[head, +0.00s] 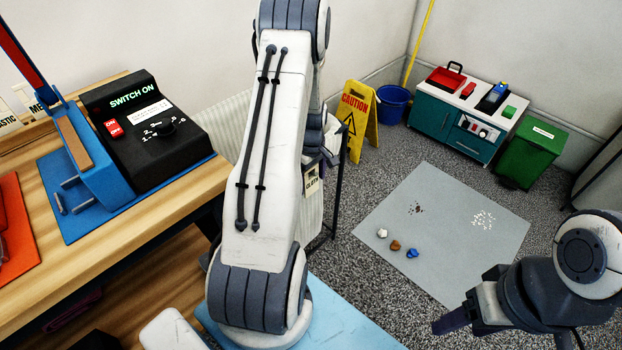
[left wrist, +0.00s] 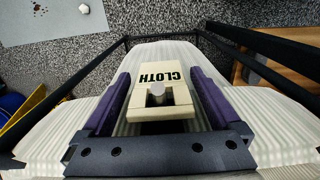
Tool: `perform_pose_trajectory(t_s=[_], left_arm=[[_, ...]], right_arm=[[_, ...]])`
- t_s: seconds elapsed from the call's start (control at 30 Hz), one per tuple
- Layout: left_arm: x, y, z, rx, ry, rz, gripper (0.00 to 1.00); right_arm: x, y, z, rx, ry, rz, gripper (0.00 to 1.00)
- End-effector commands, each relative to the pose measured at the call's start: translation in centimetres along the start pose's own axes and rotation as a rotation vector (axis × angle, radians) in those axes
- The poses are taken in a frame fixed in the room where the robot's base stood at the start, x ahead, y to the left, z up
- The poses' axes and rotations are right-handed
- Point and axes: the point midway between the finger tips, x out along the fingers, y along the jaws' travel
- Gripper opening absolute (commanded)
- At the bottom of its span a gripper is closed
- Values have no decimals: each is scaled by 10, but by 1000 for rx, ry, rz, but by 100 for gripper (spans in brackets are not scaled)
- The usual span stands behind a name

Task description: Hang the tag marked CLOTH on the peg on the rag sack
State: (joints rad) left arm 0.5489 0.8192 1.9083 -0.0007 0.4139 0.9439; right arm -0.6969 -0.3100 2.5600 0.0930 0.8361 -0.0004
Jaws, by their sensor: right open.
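The cream tag marked CLOTH (left wrist: 160,73) lies against the pale striped rag sack (left wrist: 150,52). A grey peg (left wrist: 157,89) shows in the tag's slot, so the tag appears to be on it. My left gripper (left wrist: 160,75) is open, with a purple finger on each side of the tag and a narrow gap to each. In the head view the tag (head: 312,181) shows beside the sack (head: 309,216), and my left gripper (head: 318,158) is mostly hidden behind my arm. My right gripper (head: 448,322) is open and empty at the lower right, above the floor.
The sack hangs in a dark frame (head: 338,190). A yellow caution sign (head: 357,115) and blue bucket (head: 393,104) stand behind it. A wooden workbench (head: 180,205) with a black switch box (head: 135,125) is at left. A grey mat (head: 440,215) lies on the floor.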

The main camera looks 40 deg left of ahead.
Motion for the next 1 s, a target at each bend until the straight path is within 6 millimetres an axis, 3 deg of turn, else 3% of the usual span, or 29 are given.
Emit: perform_pose_trajectory(t_s=[0.3, 0.7, 1.0], left_arm=[[-7, 0, 0, 0, 1, 1, 100], [-80, 1, 0, 0, 2, 3, 100], [-105, 0, 0, 0, 0, 0, 100]], right_arm=[[-2, 0, 0, 0, 0, 0, 60], [-15, -1, -1, 0, 0, 0, 60], [-18, -1, -1, 0, 0, 0, 60]])
